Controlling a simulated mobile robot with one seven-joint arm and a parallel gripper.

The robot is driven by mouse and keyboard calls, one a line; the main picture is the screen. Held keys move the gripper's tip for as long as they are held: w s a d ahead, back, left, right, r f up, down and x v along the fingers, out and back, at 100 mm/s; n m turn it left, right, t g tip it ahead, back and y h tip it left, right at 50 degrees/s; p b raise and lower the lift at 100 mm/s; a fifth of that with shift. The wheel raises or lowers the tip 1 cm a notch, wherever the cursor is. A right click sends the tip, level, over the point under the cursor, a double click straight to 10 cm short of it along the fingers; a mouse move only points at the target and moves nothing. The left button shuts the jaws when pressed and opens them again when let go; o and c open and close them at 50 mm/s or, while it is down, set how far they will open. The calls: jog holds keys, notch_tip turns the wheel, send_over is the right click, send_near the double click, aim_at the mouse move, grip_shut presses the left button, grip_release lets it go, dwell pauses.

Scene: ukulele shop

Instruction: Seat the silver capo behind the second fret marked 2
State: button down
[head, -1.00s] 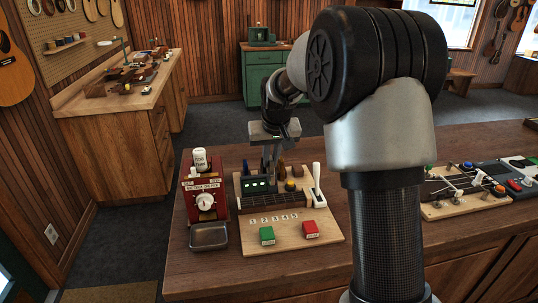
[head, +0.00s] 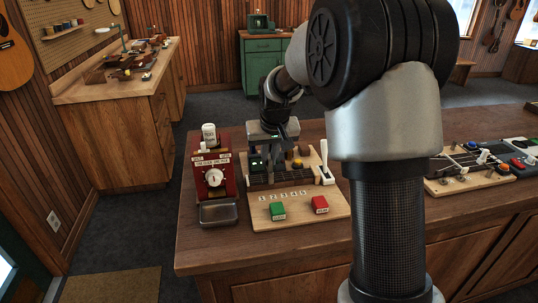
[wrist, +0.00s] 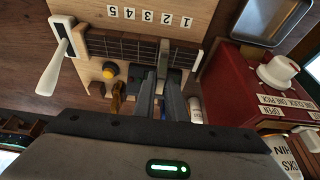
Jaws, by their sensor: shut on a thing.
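A short dark fretboard (head: 292,178) lies across a pale wooden board (head: 310,211) on the bench; it also shows in the wrist view (wrist: 126,45). Number labels 1 to 5 (head: 283,196) run along its near side and appear upside down in the wrist view (wrist: 149,16). My gripper (head: 273,168) is over the fretboard's left part, pointing down. In the wrist view, my gripper (wrist: 160,82) is shut on the silver capo (wrist: 163,60), a narrow grey piece between the fingers, roughly in line with label 2. Whether it touches the strings, I cannot tell.
A red box with a dial (head: 212,177) and metal tray (head: 219,212) stand close left. A white lever (head: 325,168) is at the fretboard's right end. Green (head: 278,211) and red (head: 320,204) blocks sit in front. A yellow knob (head: 297,164) is behind.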

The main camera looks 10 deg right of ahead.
aim_at(269, 165)
jog(key=shift+f+b, duration=0.35)
jog(key=shift+f, duration=0.55)
jog(key=shift+f+b, duration=0.55)
jog(key=shift+f, duration=0.1)
dwell(0.7)
jog(key=c, duration=2.1)
grip_release()
jog(key=shift+r, duration=0.1)
jog(key=p+v, duration=0.5)
jog(key=v, duration=0.6)
jog(key=shift+p, duration=0.35)
